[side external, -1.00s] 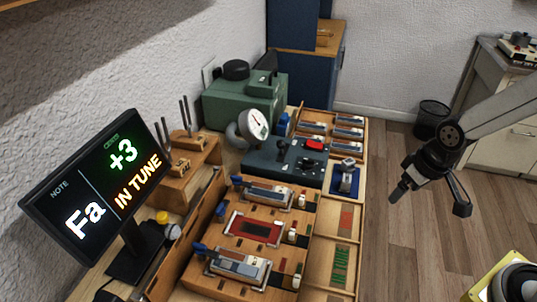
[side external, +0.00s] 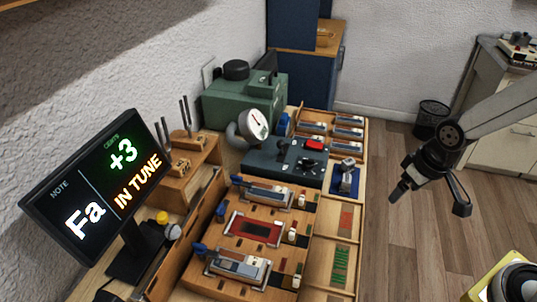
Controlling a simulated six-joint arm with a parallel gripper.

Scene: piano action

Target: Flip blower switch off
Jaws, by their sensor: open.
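My gripper (side external: 430,198) hangs in the air at the right, over the floor and clear of the bench. Its two fingers are spread and empty. A green blower-like box (side external: 243,102) stands at the back of the bench, with a grey hose and a round white gauge (side external: 255,124) in front of it. A dark teal box (side external: 284,160) sits before it with a red switch (side external: 314,144) and small dark fittings on top. I cannot tell the tilt of the red switch. My gripper is well to the right of it, touching nothing.
A display (side external: 102,185) at the left reads Fa, +3, IN TUNE. Wooden beds with metal reed pieces (side external: 240,264) and small white levers (side external: 292,235) fill the near bench. A blue tray (side external: 346,188) lies to the right. The space between bench and gripper is open.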

